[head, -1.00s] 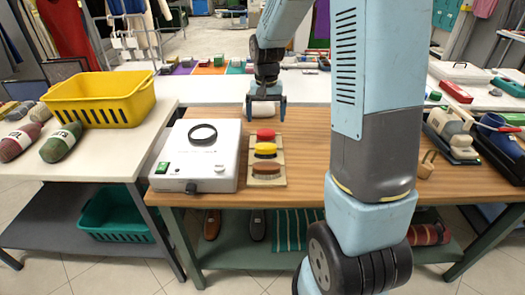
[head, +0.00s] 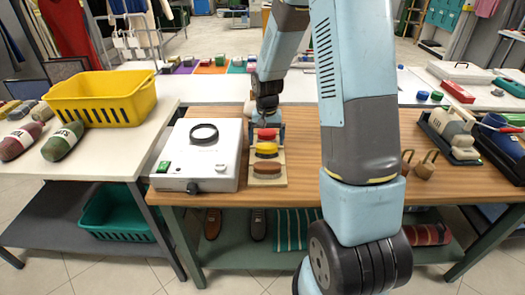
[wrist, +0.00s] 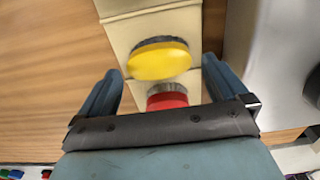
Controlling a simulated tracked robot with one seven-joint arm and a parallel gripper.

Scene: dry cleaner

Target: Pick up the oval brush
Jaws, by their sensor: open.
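Several brushes stand in a row on a beige board (head: 284,178) on the wooden table. The red-topped brush (head: 266,134) is at the back, the oval yellow-topped brush (head: 266,149) in the middle and the brown-topped brush (head: 267,168) at the front. My gripper (head: 267,132) is open and empty, pointing down at the back of the row. In the wrist view, the yellow brush (wrist: 158,61) shows between the fingertips. The red brush (wrist: 167,98) lies between the fingers and is partly hidden by my gripper's palm. The brown brush is out of the wrist view.
A white box-shaped device (head: 213,172) with a black ring stands close to the left of the board. Wooden table (head: 310,168) is clear to the board's right. A yellow basket (head: 100,100) stands on the left table.

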